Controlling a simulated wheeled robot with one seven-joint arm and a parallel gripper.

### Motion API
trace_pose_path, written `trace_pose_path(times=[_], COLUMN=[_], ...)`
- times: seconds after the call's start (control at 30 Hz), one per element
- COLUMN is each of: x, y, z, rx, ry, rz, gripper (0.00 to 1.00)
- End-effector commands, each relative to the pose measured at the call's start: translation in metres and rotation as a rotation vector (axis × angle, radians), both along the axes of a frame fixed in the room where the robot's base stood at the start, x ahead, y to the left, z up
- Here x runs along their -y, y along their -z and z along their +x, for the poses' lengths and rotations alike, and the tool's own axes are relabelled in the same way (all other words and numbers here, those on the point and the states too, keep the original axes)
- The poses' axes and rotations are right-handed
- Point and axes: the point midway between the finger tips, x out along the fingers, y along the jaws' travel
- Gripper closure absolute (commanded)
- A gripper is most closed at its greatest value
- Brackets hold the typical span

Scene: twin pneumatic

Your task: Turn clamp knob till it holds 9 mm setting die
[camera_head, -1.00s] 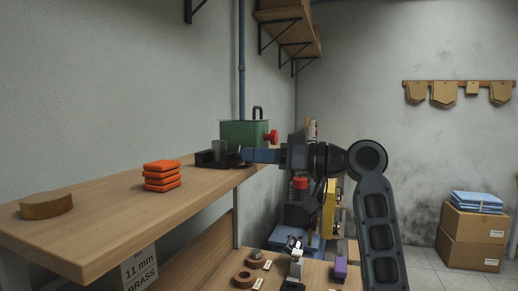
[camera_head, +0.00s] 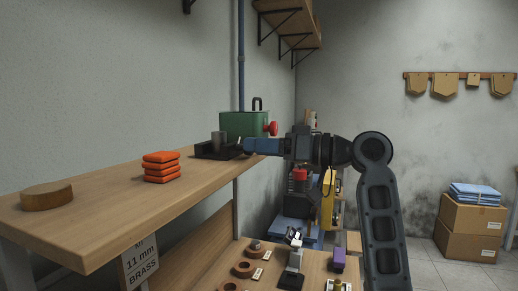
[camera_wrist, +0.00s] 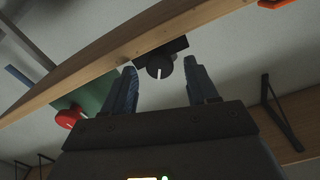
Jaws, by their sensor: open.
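The clamp is a dark block (camera_head: 205,152) on the far end of the wooden shelf, with a grey upright cylinder (camera_head: 217,138) at it; I cannot tell whether this is the 9 mm setting die. In the wrist view the round black clamp knob (camera_wrist: 160,66), with a white line on its face, is on the clamp's front at the shelf edge. My gripper (camera_wrist: 160,78) is open, with the knob in line between its two blue fingertips. The knob shows past the tips, and contact cannot be seen. In the head view my gripper (camera_head: 248,147) points left at the clamp and hides the knob.
A green box (camera_head: 243,124) with a red knob (camera_head: 272,129) stands behind the clamp. An orange stack (camera_head: 160,167) and a round wooden piece (camera_head: 47,196) are nearer on the shelf. A lower bench (camera_head: 220,275) holds several small parts.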

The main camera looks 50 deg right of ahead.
Motion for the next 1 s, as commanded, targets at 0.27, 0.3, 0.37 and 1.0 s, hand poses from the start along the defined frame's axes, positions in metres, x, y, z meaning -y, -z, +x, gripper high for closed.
trace_pose_path(times=[0.27,0.3,0.37,1.0], x=[0.016,0.018,0.02,0.022], y=[0.002,0.002,0.001,0.006], z=[-0.042,-0.048,-0.054,-0.064], rx=[0.001,0.002,0.002,0.057], ry=[0.004,0.003,0.003,-0.002], rz=[-0.002,-0.002,-0.002,-0.152], gripper=[0.42,0.42,0.42,0.42])
